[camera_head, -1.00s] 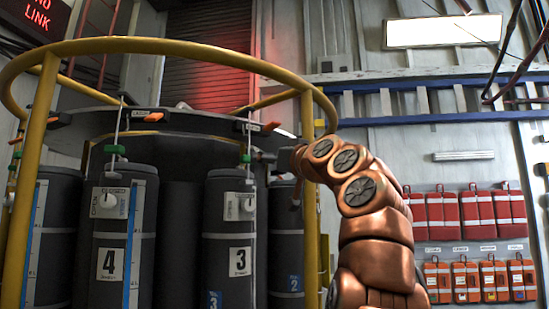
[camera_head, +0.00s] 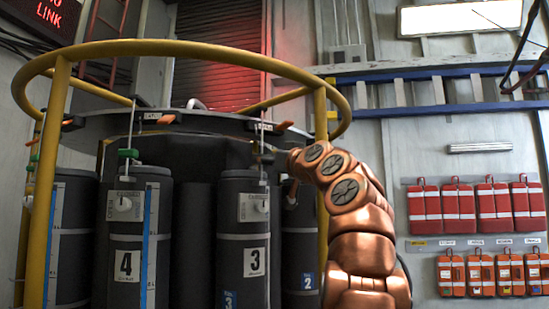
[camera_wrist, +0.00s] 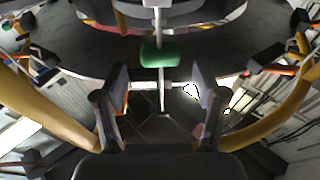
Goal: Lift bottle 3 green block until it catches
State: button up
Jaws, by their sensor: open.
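Bottle 3 (camera_head: 243,278) is a dark grey cylinder with a white "3" label and a white dial plate (camera_head: 254,207). A thin upright rod (camera_head: 262,133) rises above it. My gripper (camera_head: 264,153) is at this rod, and the green block there is hidden or too small to make out in the head view. In the wrist view the green block (camera_wrist: 157,55) sits on the rod, centred between and just past the tips of my open gripper (camera_wrist: 161,85). The fingers stand apart on both sides of the rod; no contact shows.
Bottle 4 (camera_head: 117,292), with its own green block (camera_head: 128,154), stands left of bottle 3; bottle 2 (camera_head: 301,245) stands right. A yellow ring rail (camera_head: 190,47) with posts surrounds the rack. Orange tabs (camera_head: 285,125) line the dark upper ring (camera_head: 200,122).

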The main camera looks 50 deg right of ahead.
jog(key=p+x, duration=0.1)
jog(key=x, duration=0.2)
jog(key=shift+w, duration=0.15)
dwell(0.5)
jog(key=c, duration=1.3)
jog(key=shift+r+p, duration=0.1)
jog(key=shift+p, duration=0.25)
grip_shut()
